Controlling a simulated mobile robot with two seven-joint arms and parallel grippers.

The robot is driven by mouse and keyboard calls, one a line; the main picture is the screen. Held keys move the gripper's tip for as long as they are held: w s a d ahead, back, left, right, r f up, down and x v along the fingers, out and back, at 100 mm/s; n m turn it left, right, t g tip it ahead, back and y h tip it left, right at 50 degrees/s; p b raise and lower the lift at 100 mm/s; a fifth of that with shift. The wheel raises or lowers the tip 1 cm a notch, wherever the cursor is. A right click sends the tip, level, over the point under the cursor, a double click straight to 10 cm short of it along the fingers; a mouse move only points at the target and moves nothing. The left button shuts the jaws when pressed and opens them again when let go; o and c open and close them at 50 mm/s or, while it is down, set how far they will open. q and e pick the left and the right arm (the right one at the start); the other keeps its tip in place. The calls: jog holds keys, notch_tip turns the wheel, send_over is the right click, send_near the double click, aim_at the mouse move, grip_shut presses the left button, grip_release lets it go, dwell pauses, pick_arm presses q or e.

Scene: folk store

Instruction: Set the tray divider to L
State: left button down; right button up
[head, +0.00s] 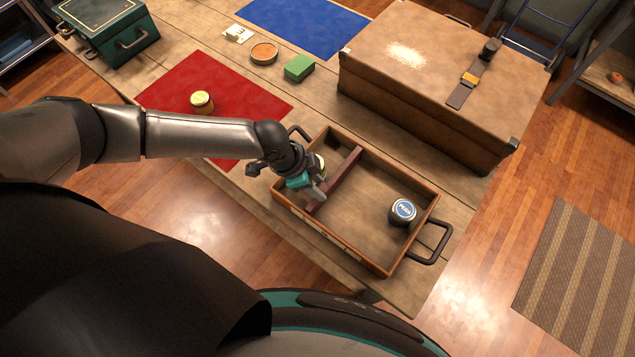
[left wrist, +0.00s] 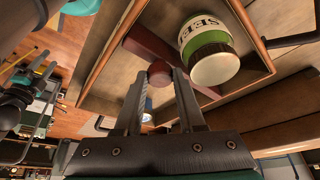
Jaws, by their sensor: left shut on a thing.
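A wooden tray (head: 408,252) with a dark handle at each end stands on the table. A dark red divider bar (head: 342,180) crosses it nearer its left end; it also shows in the left wrist view (left wrist: 190,72). My left gripper (head: 318,192) is over the near end of the bar. A green and white jar (left wrist: 212,50) stands in the left compartment, mostly hidden in the head view. A dark jar with a blue lid (head: 403,211) stands in the right compartment. My right gripper is not in view.
A large brown case (head: 430,80) stands behind the tray. A red mat (head: 240,108) with a small yellow jar (head: 202,102) lies to the left.

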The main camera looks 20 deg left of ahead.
pick_arm(q)
jog(key=shift+d, duration=0.1)
dwell(0.7)
jog(key=shift+s+d+r, duration=0.1)
jog(key=shift+d, duration=0.2)
jog(key=s+d+p, duration=0.1)
jog(key=d, duration=0.2)
jog(key=s+d+p, duration=0.1)
jog(key=d, duration=0.3)
jog(key=s+d+p, duration=0.1)
jog(key=d+p, duration=0.1)
jog(key=d, duration=0.1)
jog(key=shift+s+d, duration=0.25)
jog(key=shift+s, duration=0.15)
jog(key=shift+s+d, duration=0.15)
jog(key=shift+d, duration=0.1)
jog(key=c, duration=0.8)
grip_release()
jog(key=shift+d, duration=0.1)
jog(key=shift+o, duration=0.2)
